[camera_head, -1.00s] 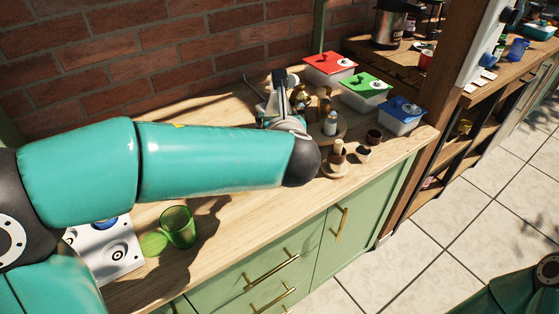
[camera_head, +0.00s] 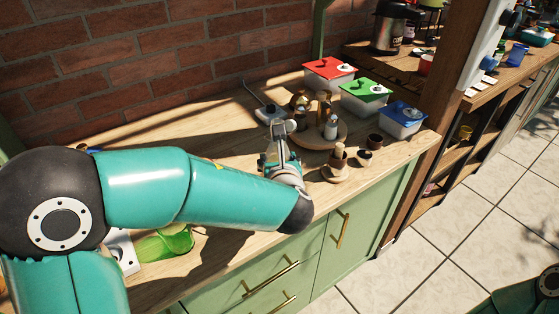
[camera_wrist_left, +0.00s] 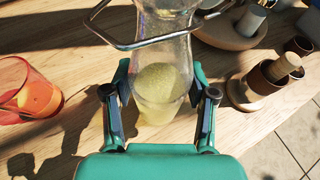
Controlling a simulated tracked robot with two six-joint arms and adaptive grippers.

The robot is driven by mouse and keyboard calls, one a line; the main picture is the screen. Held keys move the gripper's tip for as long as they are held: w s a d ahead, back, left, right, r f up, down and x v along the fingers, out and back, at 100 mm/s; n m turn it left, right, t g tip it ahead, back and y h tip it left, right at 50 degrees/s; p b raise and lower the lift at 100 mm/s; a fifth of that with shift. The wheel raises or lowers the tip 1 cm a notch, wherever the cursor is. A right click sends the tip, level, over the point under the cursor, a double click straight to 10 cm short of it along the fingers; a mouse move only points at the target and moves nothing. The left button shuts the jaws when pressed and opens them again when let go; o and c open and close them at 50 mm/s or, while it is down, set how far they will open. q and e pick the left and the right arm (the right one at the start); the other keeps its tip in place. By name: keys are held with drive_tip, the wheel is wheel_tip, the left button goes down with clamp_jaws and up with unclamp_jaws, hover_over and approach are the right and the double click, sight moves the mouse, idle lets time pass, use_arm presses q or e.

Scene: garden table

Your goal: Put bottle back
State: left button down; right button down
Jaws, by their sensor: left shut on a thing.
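My left gripper (camera_head: 281,148) is over the middle of the wooden counter, left of the round wooden board. In the left wrist view its fingers (camera_wrist_left: 160,108) are shut on the sides of a clear glass bottle (camera_wrist_left: 163,58) with yellow-green liquid in its lower part. The bottle's top is cut off by the frame edge. A bent metal wire frame (camera_wrist_left: 150,43) crosses the bottle above the fingers; I cannot tell whether it rings the bottle. In the head view the gripper mostly hides the bottle. My right gripper is out of view.
The round wooden board (camera_head: 338,138) carries shakers and small items. Wooden cups (camera_head: 338,155) stand near the front edge. Lidded boxes (camera_head: 331,72) stand at the back right. A red glass (camera_wrist_left: 28,92) stands left of the bottle. A green glass (camera_head: 166,243) is partly behind my arm.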

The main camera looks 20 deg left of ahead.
use_arm(q)
drive_tip(key=shift+c, duration=1.7)
unclamp_jaws()
drive_tip(key=shift+r, duration=0.1)
drive_tip(key=v, duration=1.2)
